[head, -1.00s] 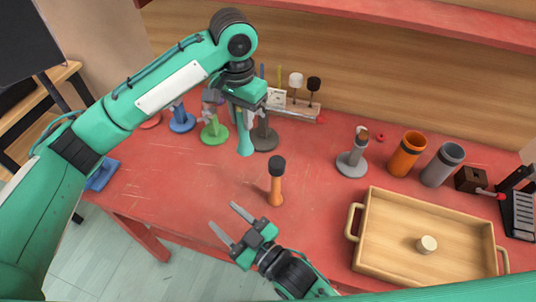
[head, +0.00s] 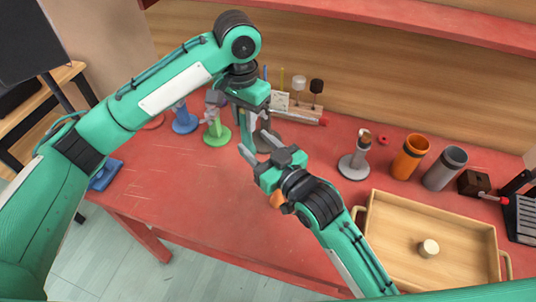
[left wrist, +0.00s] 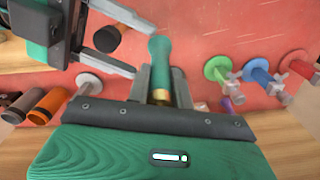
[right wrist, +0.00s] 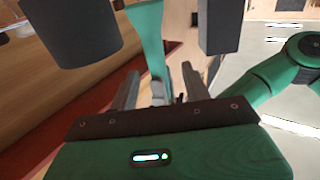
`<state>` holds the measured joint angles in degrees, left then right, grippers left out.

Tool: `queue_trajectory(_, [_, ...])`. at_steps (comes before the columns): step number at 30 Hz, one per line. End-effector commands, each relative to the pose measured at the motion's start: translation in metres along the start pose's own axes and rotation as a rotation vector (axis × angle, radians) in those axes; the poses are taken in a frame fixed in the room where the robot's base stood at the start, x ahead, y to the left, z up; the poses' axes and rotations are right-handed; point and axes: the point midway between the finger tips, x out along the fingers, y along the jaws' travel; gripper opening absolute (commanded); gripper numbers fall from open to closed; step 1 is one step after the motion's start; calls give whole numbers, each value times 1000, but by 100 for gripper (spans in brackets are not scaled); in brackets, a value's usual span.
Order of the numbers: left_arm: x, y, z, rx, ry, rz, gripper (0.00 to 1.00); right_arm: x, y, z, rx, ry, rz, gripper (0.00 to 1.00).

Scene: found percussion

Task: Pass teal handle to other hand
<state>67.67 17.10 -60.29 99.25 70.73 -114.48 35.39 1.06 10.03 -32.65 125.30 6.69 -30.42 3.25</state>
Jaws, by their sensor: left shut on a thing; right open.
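The teal handle (head: 246,133) hangs down from my left gripper (head: 252,112), which is shut on its upper part. In the left wrist view the teal handle (left wrist: 160,52) stands out from the jaws, with a brass-coloured band at its base. My right gripper (head: 258,146) is open beside the handle's lower part. In the left wrist view its two fingers (left wrist: 118,42) point toward the handle from the left, and I see no clear grip on it. In the right wrist view the teal handle (right wrist: 148,35) shows between the open fingers.
An orange-handled tool is mostly hidden behind my right gripper; its black head (left wrist: 107,40) shows in the left wrist view. A wooden tray (head: 395,225) lies at right. Orange (head: 410,157) and grey (head: 444,167) cups stand behind it. Blue (head: 184,122) and green (head: 216,135) stands are at left.

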Motion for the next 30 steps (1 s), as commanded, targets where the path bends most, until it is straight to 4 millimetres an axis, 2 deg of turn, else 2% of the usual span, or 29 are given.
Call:
queue_trajectory(1, [0, 0, 0, 0, 0, 0, 0, 11, 0, -1, 0, 2, 0, 48])
queue_trajectory(6, [0, 0, 0, 0, 0, 0, 0, 43, -1, -1, 1, 2, -1, 48])
queue_trajectory(12, [0, 0, 0, 0, 0, 0, 0, 67, -1, 0, 1, 1, -1, 48])
queue_trajectory(18, [0, 0, 0, 0, 0, 0, 0, 76, -1, 0, 0, 1, -1, 48])
queue_trajectory(25, [0, 0, 0, 0, 0, 0, 0, 76, -1, 0, 0, 1, -1, 48])
queue_trajectory(30, [0, 0, 0, 0, 0, 0, 0, 76, -1, 0, 1, 1, -1, 15])
